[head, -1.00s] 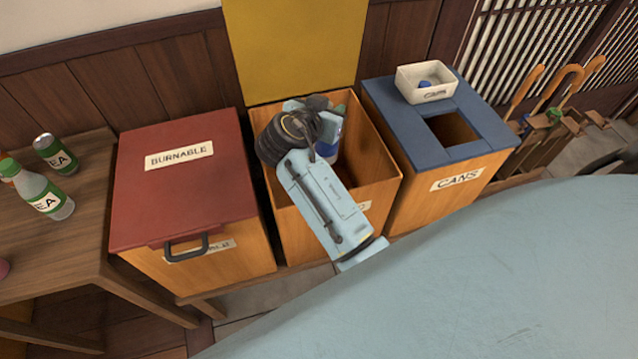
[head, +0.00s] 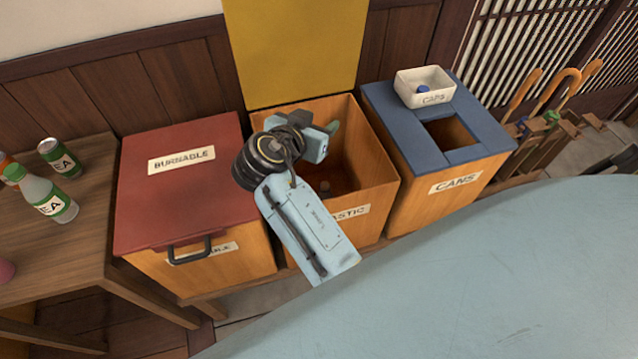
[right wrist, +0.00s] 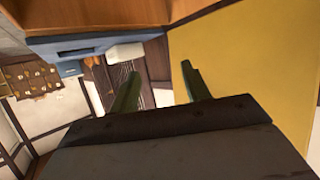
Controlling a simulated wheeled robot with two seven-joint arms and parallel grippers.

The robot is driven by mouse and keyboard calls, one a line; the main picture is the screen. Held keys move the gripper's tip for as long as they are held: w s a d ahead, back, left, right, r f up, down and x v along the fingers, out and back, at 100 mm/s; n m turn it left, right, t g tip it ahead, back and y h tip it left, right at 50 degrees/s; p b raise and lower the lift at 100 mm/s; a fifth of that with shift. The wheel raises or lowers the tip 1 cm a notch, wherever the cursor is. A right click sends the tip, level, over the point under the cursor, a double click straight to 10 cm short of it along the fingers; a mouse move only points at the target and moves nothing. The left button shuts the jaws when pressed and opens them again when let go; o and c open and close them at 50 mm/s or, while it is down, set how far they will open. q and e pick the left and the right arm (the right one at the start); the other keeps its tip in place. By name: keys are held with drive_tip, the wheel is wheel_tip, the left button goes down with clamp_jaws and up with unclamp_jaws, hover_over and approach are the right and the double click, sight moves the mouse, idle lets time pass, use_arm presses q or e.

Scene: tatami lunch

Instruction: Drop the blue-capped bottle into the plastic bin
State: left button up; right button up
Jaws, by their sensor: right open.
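The plastic bin (head: 376,192) is the open wooden box in the middle of the head view, its yellow lid (head: 293,50) raised behind it. My right gripper (head: 326,138) is over the bin's opening, open and empty. Its two fingers (right wrist: 160,90) stand apart with nothing between them in the right wrist view. No whole blue-capped bottle is in sight, and my arm hides part of the bin's inside. My left gripper is not in view.
The red-lidded burnable bin (head: 180,205) is shut on the left. The blue-topped cans bin (head: 480,120) on the right carries a white box (head: 425,97) with a blue cap. A tea bottle (head: 50,200) and green can (head: 60,157) stand on the left table.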

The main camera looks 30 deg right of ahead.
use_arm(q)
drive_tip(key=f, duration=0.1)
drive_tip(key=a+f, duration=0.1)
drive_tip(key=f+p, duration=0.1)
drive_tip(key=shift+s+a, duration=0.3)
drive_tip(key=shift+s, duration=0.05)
use_arm(e)
drive_tip(key=v, duration=0.7)
